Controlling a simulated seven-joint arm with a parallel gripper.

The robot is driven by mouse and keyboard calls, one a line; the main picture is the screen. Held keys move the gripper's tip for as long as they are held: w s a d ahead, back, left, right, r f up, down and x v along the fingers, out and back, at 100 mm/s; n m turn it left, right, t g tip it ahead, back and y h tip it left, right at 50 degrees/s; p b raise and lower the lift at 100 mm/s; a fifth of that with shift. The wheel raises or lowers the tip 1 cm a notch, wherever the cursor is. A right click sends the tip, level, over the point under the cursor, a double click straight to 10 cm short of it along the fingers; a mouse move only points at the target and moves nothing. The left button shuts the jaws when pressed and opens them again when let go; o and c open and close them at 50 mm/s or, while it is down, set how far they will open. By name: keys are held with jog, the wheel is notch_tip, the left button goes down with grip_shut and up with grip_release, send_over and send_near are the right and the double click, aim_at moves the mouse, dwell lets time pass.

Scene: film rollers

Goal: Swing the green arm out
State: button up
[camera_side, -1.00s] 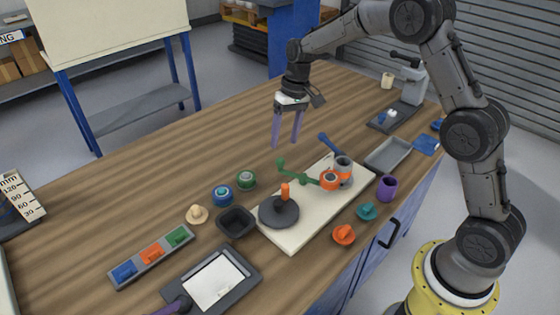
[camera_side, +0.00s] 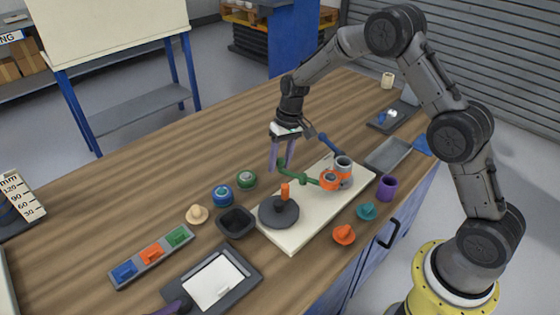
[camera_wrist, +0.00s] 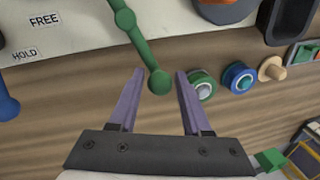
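The green arm (camera_side: 300,178) stands on a cream base plate (camera_side: 297,238) and reaches left from an orange roller (camera_side: 329,181). In the wrist view the green arm (camera_wrist: 137,36) comes down from the top and ends in a round knob. My gripper (camera_side: 281,170) is low at that knob. In the wrist view its purple fingers (camera_wrist: 159,75) are apart, one on each side of the knob, with gaps showing on both sides. The fingers partly cover the arm's end in the side view.
A blue arm (camera_side: 331,145) and grey roller (camera_side: 343,171) sit at the plate's far end. A dark disc with an orange peg (camera_side: 279,213) is at the near end. FREE (camera_wrist: 43,21) and HOLD (camera_wrist: 25,55) labels mark the plate. Green (camera_side: 246,180) and blue (camera_side: 222,195) rollers stand left.

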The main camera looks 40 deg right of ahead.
grip_shut()
jog(key=shift+a+r, duration=0.1)
jog(key=shift+a, duration=0.05)
dwell(0.9)
